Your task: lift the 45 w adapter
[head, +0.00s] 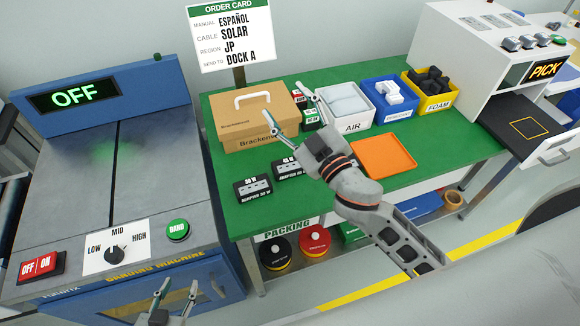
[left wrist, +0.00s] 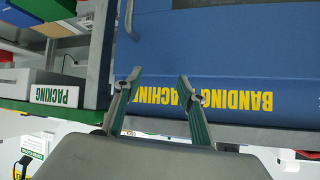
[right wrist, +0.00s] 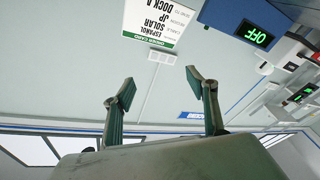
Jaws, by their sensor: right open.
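Small black adapters lie in a row on the green table (head: 225,110). The leftmost (head: 253,188) reads 30 W. The one beside it (head: 288,169) appears to be the 45 W adapter, its label small and partly blurred. My right arm hides the space to its right. My right gripper (head: 287,104) is open and empty, raised above the table in front of the cardboard box; its own wrist view shows the wall between its fingers (right wrist: 160,88). My left gripper (head: 176,290) is open and empty before the banding machine, also in the left wrist view (left wrist: 158,82).
The cardboard box (head: 240,125) stands behind the adapters. An orange tray (head: 383,157) lies to their right. Bins of air packing (head: 345,103), blue (head: 390,98) and yellow foam (head: 430,90) line the back. The banding machine (head: 75,185) stands left, its display reading OFF.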

